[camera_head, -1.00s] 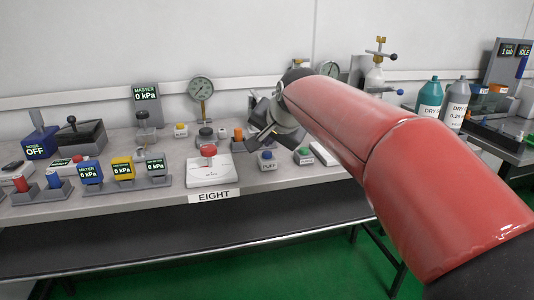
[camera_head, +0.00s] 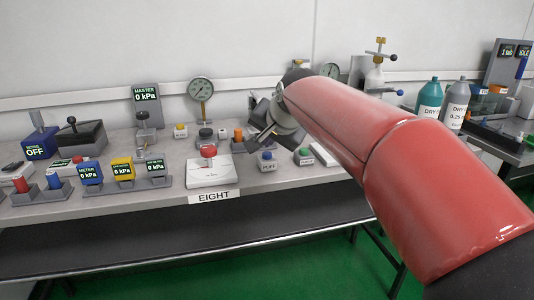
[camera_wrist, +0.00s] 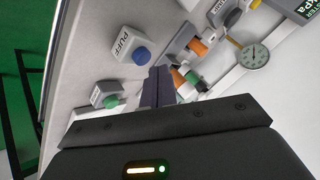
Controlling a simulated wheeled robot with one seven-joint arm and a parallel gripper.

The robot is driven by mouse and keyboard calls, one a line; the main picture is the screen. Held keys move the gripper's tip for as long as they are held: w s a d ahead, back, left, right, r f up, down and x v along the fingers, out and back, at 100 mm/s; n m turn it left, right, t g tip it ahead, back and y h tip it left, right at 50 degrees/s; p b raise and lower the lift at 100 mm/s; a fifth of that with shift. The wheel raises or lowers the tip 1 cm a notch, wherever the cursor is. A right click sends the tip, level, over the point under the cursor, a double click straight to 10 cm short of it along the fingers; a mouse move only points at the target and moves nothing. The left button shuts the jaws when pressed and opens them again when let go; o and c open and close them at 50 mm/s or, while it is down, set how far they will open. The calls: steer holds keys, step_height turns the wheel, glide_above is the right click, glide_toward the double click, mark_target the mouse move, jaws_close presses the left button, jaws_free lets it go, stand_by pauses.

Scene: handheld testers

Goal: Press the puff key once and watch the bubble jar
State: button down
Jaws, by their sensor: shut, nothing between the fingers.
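The puff key (camera_head: 267,160) is a small grey box with a blue button and a PUFF label, near the front of the bench. It also shows in the wrist view (camera_wrist: 141,56), with its button up and nothing touching it. My gripper (camera_head: 254,138) is above and behind the key in the head view. In the wrist view my closed fingers (camera_wrist: 158,75) are empty and lie a little to the lower right of the blue button. A clear glass vessel with valves (camera_head: 375,79) stands behind my arm; I cannot tell whether it is the bubble jar.
A green-button box (camera_head: 303,156) stands right of the puff key, and a white box with a red knob (camera_head: 209,168) stands left. Several meters crowd the bench's left side.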

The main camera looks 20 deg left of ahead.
steer(key=shift+f, duration=0.15)
stand_by(0.5)
steer(key=shift+f+b, duration=0.3)
steer(key=shift+f+b, duration=0.35)
steer(key=shift+f, duration=0.1)
stand_by(0.6)
stand_by(0.3)
steer(key=shift+r+p, duration=0.8)
steer(key=shift+r, duration=0.1)
steer(key=shift+r, duration=0.1)
step_height(320, 180, up, 5)
steer(key=p, duration=0.4)
stand_by(0.3)
